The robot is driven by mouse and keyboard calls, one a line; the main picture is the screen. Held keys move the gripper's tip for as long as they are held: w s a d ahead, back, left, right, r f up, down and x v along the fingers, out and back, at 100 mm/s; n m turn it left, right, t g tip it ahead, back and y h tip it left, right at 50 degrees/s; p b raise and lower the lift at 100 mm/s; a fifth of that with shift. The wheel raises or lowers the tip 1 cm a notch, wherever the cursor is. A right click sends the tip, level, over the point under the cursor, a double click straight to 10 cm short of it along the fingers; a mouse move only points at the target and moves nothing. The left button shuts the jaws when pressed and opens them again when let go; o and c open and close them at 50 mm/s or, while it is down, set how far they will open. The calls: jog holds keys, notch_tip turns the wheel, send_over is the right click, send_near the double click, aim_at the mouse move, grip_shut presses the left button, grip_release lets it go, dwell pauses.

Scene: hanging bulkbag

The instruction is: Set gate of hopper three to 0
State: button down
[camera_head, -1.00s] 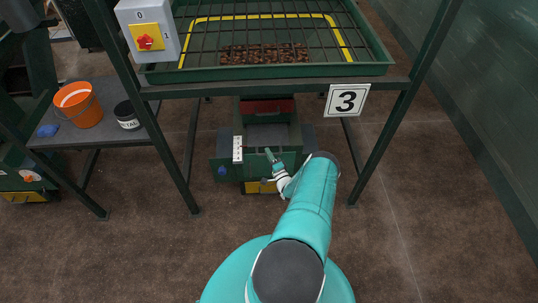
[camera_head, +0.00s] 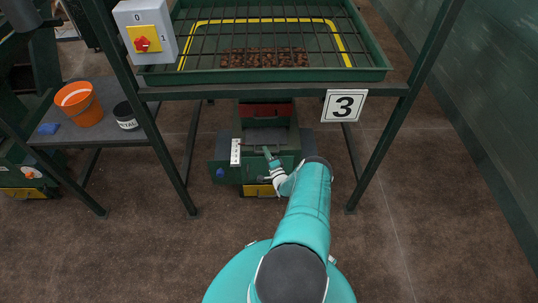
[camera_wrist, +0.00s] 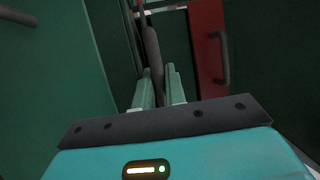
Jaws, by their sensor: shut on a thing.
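Hopper three is the green gridded tray (camera_head: 262,76) with the white "3" sign (camera_head: 344,105) at its front right. Below it stands a green box-like unit (camera_head: 228,172) with a white marked scale (camera_head: 235,152) on its left; the marks are too small to read. My gripper (camera_head: 270,160) is at the middle of this unit, right of the scale. In the wrist view my gripper (camera_wrist: 160,88) is shut on a dark grey upright handle (camera_wrist: 153,50). What the handle joins to is hidden in the head view.
Steel legs (camera_head: 352,165) stand on both sides of the unit. A switch box (camera_head: 146,32) hangs upper left. An orange bucket (camera_head: 80,104) and dark pot (camera_head: 126,116) stand on a side shelf. A red panel with a handle (camera_wrist: 209,45) is close by. The floor at right is clear.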

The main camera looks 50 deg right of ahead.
jog(key=shift+s+d, duration=0.1)
jog(key=shift+d, duration=0.05)
jog(key=c, duration=1.5)
grip_release()
jog(key=shift+r, duration=0.1)
jog(key=shift+o, duration=0.2)
jog(key=shift+a, duration=0.2)
jog(key=shift+a+f, duration=0.1)
jog(key=shift+f, duration=0.1)
